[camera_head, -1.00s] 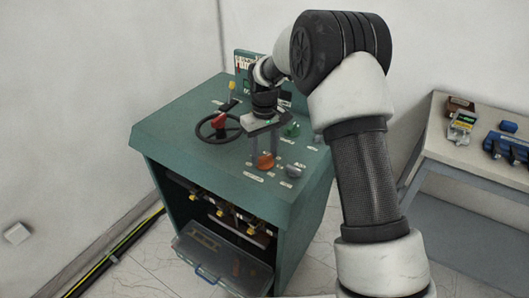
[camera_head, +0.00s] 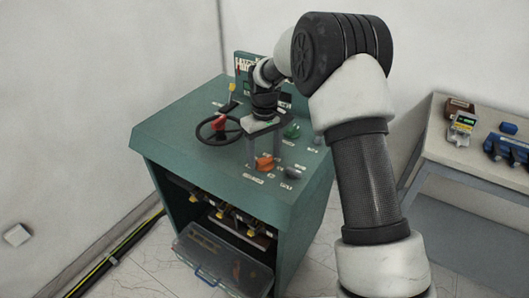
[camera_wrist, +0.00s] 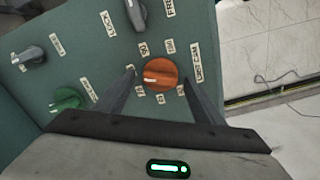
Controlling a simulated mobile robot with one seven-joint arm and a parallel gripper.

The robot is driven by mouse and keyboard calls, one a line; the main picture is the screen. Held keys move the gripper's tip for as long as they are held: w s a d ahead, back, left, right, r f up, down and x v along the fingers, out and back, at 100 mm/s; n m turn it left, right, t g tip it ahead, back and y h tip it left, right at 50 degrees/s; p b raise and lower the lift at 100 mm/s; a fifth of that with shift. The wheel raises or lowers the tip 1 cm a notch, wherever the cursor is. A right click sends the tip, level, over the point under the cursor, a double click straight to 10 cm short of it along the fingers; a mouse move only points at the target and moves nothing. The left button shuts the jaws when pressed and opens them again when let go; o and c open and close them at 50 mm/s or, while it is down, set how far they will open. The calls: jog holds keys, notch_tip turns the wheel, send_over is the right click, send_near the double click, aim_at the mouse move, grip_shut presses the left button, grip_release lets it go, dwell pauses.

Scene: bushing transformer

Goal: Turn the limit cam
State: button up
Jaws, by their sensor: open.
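The limit cam is an orange round knob (camera_wrist: 160,75) with a raised grip and a white mark pointing left in the wrist view. A "LIMIT CAM" label is beside it, with small number labels around it. It also shows as an orange knob in the head view (camera_head: 264,164), near the front of the green console's top. My gripper (camera_wrist: 159,77) is open, with one fingertip on each side of the knob and a gap visible to each. In the head view my gripper (camera_head: 264,151) points down over the panel. The fingertips' height above the panel is hard to tell.
On the green console (camera_head: 160,130) are a red-handled handwheel (camera_head: 219,128), a yellow-tipped lever (camera_head: 232,95), a green knob (camera_head: 291,131) and a grey knob (camera_head: 292,172). A grey knob (camera_wrist: 137,14) also shows in the wrist view. A side table (camera_head: 440,155) stands right.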

aim_at(265, 158)
notch_tip(265, 158, up, 17)
jog(key=shift+r+p, duration=0.2)
jog(key=shift+p, duration=0.2)
jog(key=shift+r, duration=0.1)
